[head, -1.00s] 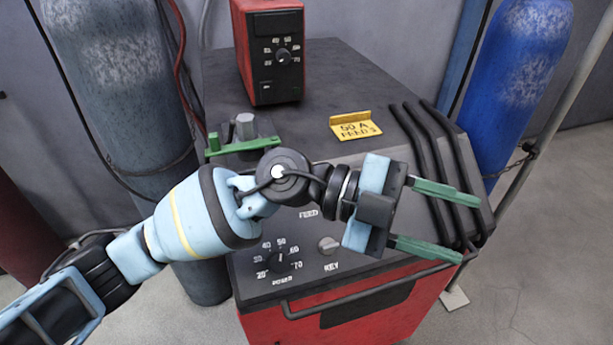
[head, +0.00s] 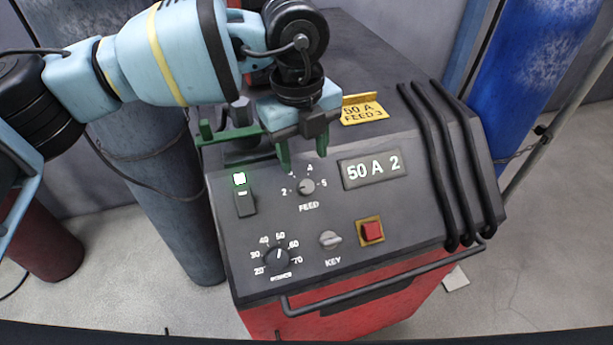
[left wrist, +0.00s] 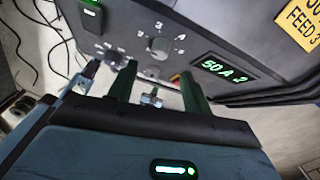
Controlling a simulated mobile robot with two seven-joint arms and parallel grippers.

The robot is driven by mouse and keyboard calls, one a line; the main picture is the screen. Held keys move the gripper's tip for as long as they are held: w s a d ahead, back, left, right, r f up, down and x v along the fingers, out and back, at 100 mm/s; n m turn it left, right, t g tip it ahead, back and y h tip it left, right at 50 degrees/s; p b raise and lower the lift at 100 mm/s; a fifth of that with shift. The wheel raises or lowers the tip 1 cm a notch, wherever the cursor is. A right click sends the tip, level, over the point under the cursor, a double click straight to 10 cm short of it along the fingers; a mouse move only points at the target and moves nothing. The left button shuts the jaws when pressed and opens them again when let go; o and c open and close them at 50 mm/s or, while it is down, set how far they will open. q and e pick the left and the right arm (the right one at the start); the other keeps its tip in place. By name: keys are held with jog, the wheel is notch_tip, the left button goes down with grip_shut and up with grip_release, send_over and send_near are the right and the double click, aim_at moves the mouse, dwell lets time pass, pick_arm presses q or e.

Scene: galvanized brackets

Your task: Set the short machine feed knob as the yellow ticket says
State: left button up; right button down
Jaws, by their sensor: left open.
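The short red machine has a dark sloped panel (head: 245,275) in the head view. Its small round feed knob (head: 307,186) is on the upper panel, also seen in the left wrist view (left wrist: 158,47); I cannot make out its pointer surely. The display (head: 372,169) reads "50 A 2". The yellow ticket (head: 363,110) on the machine's top reads "50 A FEED 3". My left gripper (head: 304,160) is open and empty, green fingers pointing down just above the feed knob in the picture, apparently apart from it. It hides the number at the dial's top. My right gripper is out of view.
A power knob (head: 278,258), key switch (head: 330,240), red button (head: 371,231) and lit rocker switch (head: 243,200) surround the feed knob. Black rails (head: 440,160) line the right side. A blue cylinder (head: 530,85) stands at right, a grey one (head: 175,220) at left.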

aim_at(309, 185)
pick_arm(q)
jog(key=f, duration=0.7)
jog(key=shift+w+d+f, duration=0.15)
jog(key=shift+d, duration=0.05)
jog(key=shift+c, duration=0.4)
jog(key=c, duration=0.9)
jog(key=shift+m, duration=0.4)
jog(key=m+y, duration=0.3)
jog(key=shift+d+m+g, duration=0.3)
jog(key=shift+d+g, duration=0.05)
jog(key=shift+g, duration=0.05)
jog(key=m+y, duration=0.4)
jog(key=m, duration=0.1)
jog(key=shift+d+f+t, duration=0.15)
jog(key=shift+d+t, duration=0.05)
jog(key=shift+t, duration=0.2)
